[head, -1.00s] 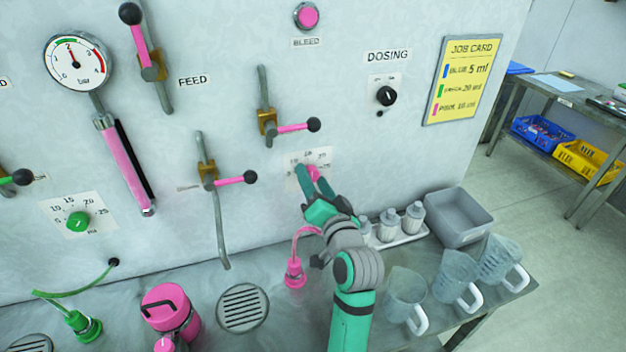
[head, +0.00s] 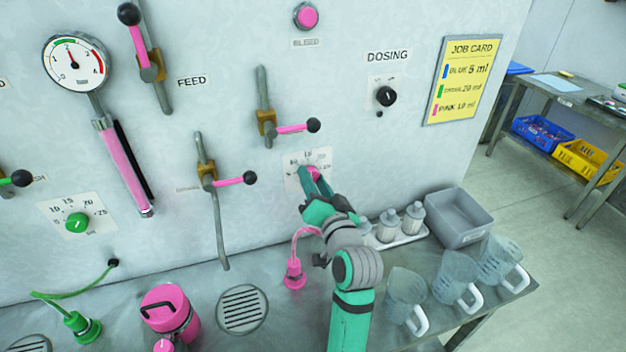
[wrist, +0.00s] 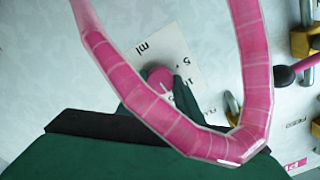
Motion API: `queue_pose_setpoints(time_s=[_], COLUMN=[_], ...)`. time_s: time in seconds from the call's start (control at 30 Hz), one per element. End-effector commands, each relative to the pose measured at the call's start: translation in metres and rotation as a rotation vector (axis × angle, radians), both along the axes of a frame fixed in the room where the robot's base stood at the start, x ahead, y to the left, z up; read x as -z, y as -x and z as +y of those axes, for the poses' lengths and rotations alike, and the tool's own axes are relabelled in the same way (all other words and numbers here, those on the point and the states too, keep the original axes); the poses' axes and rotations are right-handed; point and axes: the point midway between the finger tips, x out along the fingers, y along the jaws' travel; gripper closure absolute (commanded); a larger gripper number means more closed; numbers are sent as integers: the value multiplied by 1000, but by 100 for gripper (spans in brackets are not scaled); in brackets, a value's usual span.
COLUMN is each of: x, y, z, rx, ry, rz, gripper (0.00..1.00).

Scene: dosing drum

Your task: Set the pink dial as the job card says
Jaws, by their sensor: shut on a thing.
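The pink dial (head: 314,172) sits on a white scale plate (head: 293,182) on the grey panel, mostly hidden by my fingers. My gripper (head: 313,181) is shut on it. In the wrist view the dial (wrist: 158,77) shows beyond my fingers with a short white line on its face. The job card (head: 464,80) at the upper right appears to list blue 5 ml, green 20 ml and pink 10 ml.
A pink hose (wrist: 205,145) loops across the wrist view in front of the dial. Pink-handled levers (head: 292,128) (head: 232,181) are close by on the panel. A black DOSING knob (head: 386,96) is up and right. Bottles (head: 389,225), a grey bin (head: 459,216) and jugs (head: 405,295) stand on the bench.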

Motion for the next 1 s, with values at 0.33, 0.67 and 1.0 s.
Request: queue_pose_setpoints(time_s=[0.33,0.67,1.0], x=[1,1,2], y=[0,0,0], z=[-3,-2,0], rx=[3,2,-1], ry=[262,499,629], rz=[-83,-158,-201], gripper=[90,90,90])
